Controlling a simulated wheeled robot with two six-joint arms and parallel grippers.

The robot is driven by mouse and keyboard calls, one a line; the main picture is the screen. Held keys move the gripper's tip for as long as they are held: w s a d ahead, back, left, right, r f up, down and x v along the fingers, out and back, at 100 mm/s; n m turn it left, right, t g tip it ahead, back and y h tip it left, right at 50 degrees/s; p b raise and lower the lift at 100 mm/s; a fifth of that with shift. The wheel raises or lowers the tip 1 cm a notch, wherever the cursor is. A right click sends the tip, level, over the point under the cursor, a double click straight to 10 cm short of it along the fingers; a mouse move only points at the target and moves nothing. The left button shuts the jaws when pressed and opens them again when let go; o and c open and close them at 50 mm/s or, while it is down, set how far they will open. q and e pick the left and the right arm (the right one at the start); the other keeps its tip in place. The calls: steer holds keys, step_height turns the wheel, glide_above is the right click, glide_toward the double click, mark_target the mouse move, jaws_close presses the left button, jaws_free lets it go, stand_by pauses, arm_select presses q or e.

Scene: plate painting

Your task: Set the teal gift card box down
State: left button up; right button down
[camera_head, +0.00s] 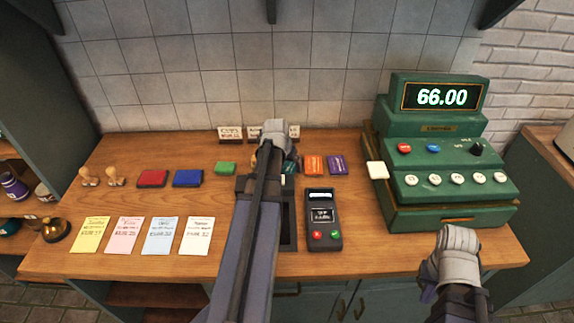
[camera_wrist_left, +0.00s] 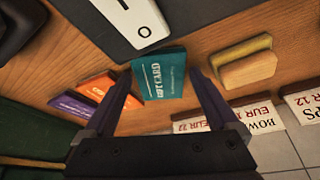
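The teal gift card box (camera_wrist_left: 158,75) lies on the wooden counter, between the fingertips of my left gripper (camera_wrist_left: 160,66) in the left wrist view. The fingers are apart, with small gaps showing beside the box. In the head view only a sliver of the teal box (camera_head: 290,168) shows, just right of my left gripper (camera_head: 272,160), whose arm hides the rest. My right gripper (camera_head: 455,245) hangs at the front right, before the cash register; its fingers are not clear enough to tell their opening.
An orange box (camera_head: 313,165) and a purple box (camera_head: 337,164) lie right of the teal one. A dark tray (camera_head: 288,238) and card reader (camera_head: 322,220) are in front. Price signs (camera_head: 230,133) stand behind. The green register (camera_head: 440,160) fills the right.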

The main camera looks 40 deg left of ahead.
arm_select(q)
steer(key=shift+o, duration=0.3)
steer(key=shift+p+v, duration=0.8)
steer(key=p+v, duration=1)
steer(key=shift+r, duration=0.35)
steer(key=shift+d, duration=0.1)
